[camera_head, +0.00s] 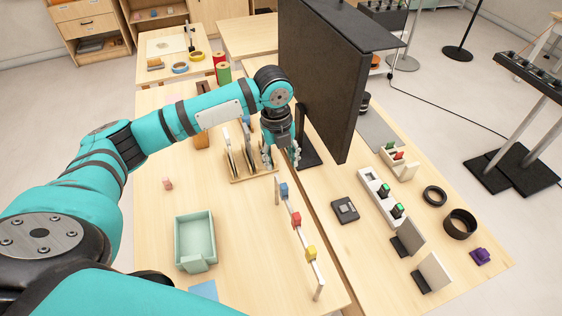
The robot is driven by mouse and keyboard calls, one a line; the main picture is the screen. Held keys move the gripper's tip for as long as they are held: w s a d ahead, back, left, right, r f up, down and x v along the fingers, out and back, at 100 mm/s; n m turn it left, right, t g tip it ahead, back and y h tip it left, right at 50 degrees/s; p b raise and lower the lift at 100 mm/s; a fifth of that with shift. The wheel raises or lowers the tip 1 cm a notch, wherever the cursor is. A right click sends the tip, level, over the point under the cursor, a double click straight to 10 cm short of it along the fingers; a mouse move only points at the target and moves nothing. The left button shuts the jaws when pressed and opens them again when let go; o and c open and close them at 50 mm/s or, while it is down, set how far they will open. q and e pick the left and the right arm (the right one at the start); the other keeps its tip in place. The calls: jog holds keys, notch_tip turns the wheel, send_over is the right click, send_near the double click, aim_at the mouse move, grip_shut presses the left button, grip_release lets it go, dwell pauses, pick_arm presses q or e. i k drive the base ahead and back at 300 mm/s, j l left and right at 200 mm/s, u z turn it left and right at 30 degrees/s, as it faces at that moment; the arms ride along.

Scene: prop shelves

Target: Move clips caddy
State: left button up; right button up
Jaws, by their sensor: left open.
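No label marks the clips caddy. A small cream caddy (404,171) with red and green pieces stands right of the dark upright panel; it may be the one, but I cannot tell. A narrow upright bar (308,254) carries blue, red and yellow clip-like blocks along the divider in the table. My left gripper (294,154) is open and points down beside the slotted wooden rack (262,178), left of the panel. The arm partly hides the rack, and whether the fingers touch it is unclear. My right gripper is not in view.
A large dark panel (318,85) stands close right of my left gripper. A mint tray (178,238) sits on the left table half, with a small pink block (167,184) behind it. A white strip (376,190), black rings and small upright plates occupy the right half.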

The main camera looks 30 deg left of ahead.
aim_at(195, 245)
jog(key=k+l, duration=0.5)
jog(key=k, duration=0.15)
jog(key=k+l, duration=0.5)
jog(key=k, duration=0.2)
